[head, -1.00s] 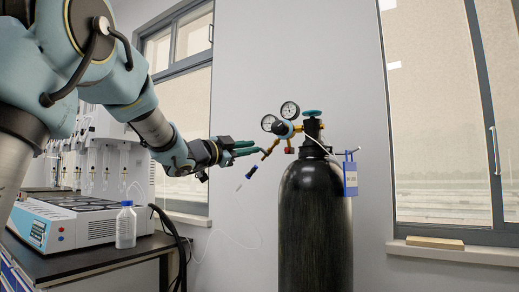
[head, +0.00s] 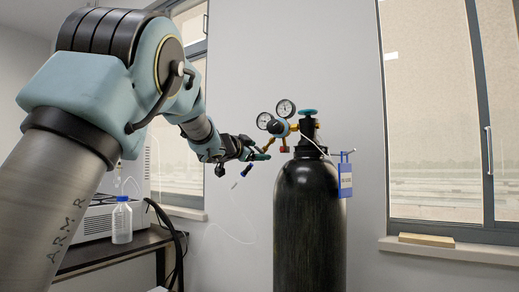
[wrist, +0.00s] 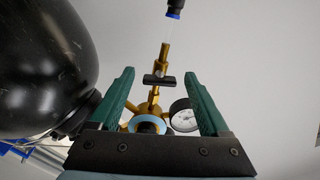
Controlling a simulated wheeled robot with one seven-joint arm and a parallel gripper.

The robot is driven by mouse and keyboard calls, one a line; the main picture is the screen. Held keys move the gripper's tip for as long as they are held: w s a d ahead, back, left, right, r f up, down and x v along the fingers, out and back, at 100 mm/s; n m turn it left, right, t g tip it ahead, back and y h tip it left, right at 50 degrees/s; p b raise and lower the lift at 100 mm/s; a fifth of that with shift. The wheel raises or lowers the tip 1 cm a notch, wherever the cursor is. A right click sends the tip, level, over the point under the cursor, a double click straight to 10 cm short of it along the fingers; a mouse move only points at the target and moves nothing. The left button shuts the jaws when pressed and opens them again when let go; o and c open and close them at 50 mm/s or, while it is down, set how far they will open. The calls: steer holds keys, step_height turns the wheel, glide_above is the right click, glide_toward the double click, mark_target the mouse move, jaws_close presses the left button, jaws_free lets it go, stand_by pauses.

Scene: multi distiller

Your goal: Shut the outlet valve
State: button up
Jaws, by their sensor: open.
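The outlet valve (wrist: 158,81) shows in the wrist view as a black cross-bar handle on a brass stem. It belongs to the regulator (head: 280,127) on the black gas cylinder (head: 310,225). My gripper (wrist: 160,74) is open, with one green finger on each side of the handle and a visible gap to both. Whether the fingers are level with it in depth is unclear. In the head view my gripper (head: 262,156) is at the regulator's lower left outlet, and the handle is hard to make out there.
A thin tube with a blue-ended connector (wrist: 174,13) lies beyond the outlet. The cylinder's teal handwheel (head: 308,112) and two gauges stand above my gripper. A blue tag (head: 345,180) hangs at the right. A bench with a bottle (head: 122,222) is at left.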

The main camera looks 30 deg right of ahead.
steer(key=shift+w+d, duration=0.35)
steer(key=shift+d, duration=0.3)
steer(key=shift+c, duration=0.4)
jaws_close()
